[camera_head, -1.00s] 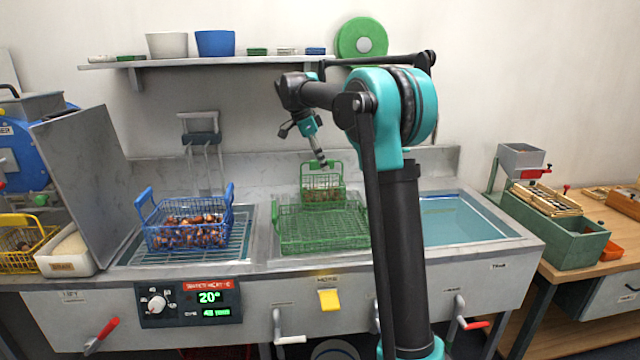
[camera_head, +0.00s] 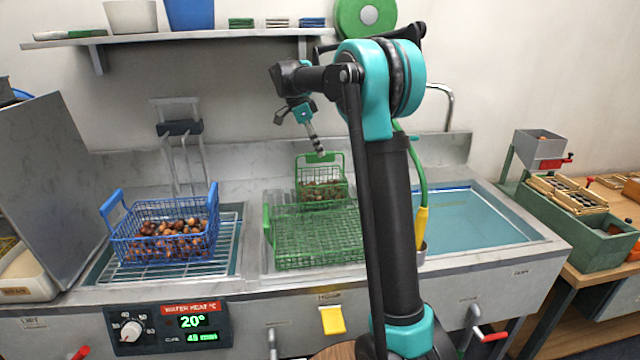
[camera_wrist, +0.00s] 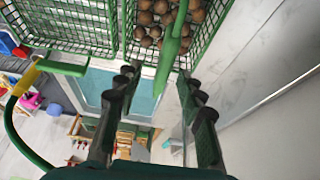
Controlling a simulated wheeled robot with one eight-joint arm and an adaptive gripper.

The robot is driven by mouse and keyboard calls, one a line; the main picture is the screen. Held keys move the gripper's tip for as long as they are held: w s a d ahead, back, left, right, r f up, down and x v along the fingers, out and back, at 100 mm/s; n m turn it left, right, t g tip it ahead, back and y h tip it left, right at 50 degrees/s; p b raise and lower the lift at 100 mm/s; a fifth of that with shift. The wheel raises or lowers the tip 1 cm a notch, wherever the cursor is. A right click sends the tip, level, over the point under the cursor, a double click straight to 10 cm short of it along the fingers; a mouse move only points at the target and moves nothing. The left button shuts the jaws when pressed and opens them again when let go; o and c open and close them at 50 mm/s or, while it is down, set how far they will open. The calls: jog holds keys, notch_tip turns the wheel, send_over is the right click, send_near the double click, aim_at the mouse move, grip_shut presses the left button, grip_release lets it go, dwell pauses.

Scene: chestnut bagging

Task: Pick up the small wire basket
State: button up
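The small green wire basket (camera_head: 322,190) holds brown chestnuts and stands upright behind a larger green wire basket (camera_head: 315,240) on the counter. Its green handle rises at the back. In the wrist view the small basket (camera_wrist: 127,42) shows at the top with chestnuts in it, and its handle (camera_wrist: 169,62) reaches down toward the space between my fingers. My gripper (camera_head: 318,148) points down just above the handle in the head view. In the wrist view my gripper (camera_wrist: 158,80) has its two dark fingers apart, with nothing clamped. Whether a finger touches the handle cannot be told.
A blue wire basket (camera_head: 165,235) with chestnuts stands left on a rack. A water basin (camera_head: 480,222) lies right. A wall shelf (camera_head: 190,39) runs above. A green hose with a yellow nozzle (camera_head: 421,228) hangs beside my arm. A side table (camera_head: 590,265) stands far right.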

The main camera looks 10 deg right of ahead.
aim_at(324, 162)
jog(key=shift+w+a+x, duration=0.1)
jog(key=shift+w+x, duration=0.05)
jog(key=shift+x, duration=1.75)
jog(key=shift+w+a+x, duration=0.1)
jog(key=shift+w+x, duration=0.05)
jog(key=shift+x, duration=1.7)
jog(key=shift+f, duration=0.1)
grip_shut()
